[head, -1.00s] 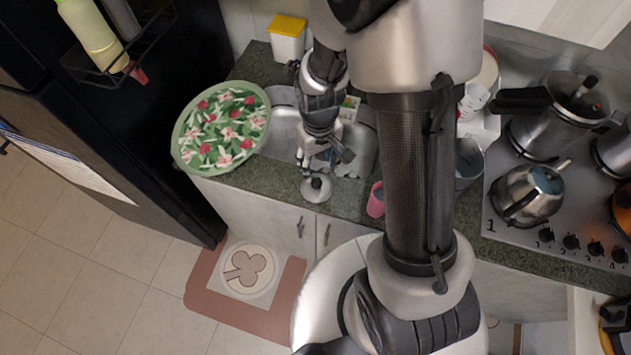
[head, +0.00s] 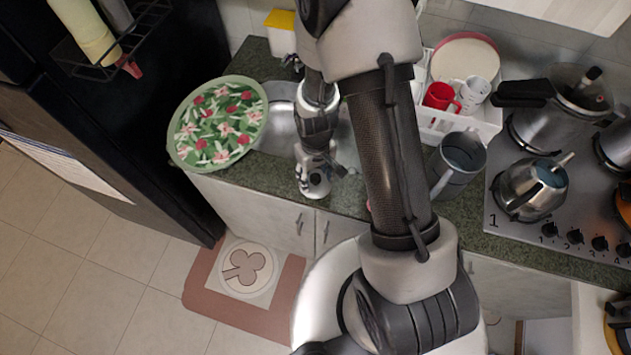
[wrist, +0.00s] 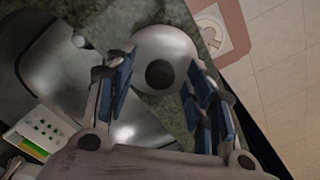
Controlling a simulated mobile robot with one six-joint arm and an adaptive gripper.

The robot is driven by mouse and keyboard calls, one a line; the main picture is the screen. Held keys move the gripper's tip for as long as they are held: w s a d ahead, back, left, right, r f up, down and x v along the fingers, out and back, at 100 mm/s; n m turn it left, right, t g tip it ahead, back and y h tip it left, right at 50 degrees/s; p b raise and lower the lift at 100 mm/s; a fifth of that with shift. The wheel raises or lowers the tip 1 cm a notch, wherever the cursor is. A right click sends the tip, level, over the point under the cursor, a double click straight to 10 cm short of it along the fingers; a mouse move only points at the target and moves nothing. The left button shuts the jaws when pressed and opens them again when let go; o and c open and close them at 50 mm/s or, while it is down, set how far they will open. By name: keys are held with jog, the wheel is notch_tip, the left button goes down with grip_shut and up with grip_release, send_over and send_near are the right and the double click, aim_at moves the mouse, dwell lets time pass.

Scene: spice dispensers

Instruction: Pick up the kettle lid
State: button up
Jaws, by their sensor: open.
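The kettle lid (wrist: 165,44) is a pale, shiny round disc with a dark knob, lying on the green counter near its front edge. My gripper (wrist: 160,85) is open above it, with the blue-padded fingers on either side of the knob in the wrist view; I cannot tell whether they touch the lid. In the head view my gripper (head: 314,185) points down at the counter edge and hides most of the lid. The steel kettle (head: 533,189) stands on the stove at the right.
A steel sink (wrist: 62,75) lies beside the lid. A floral tray (head: 218,125) rests at the counter's left end. A grey cup (head: 457,165), a dish rack (head: 488,128) with a red mug (head: 440,96) and a pressure cooker (head: 545,122) stand to the right.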

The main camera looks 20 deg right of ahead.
jog(key=shift+c, duration=0.3)
jog(key=c, duration=1.1)
jog(key=shift+r, duration=0.1)
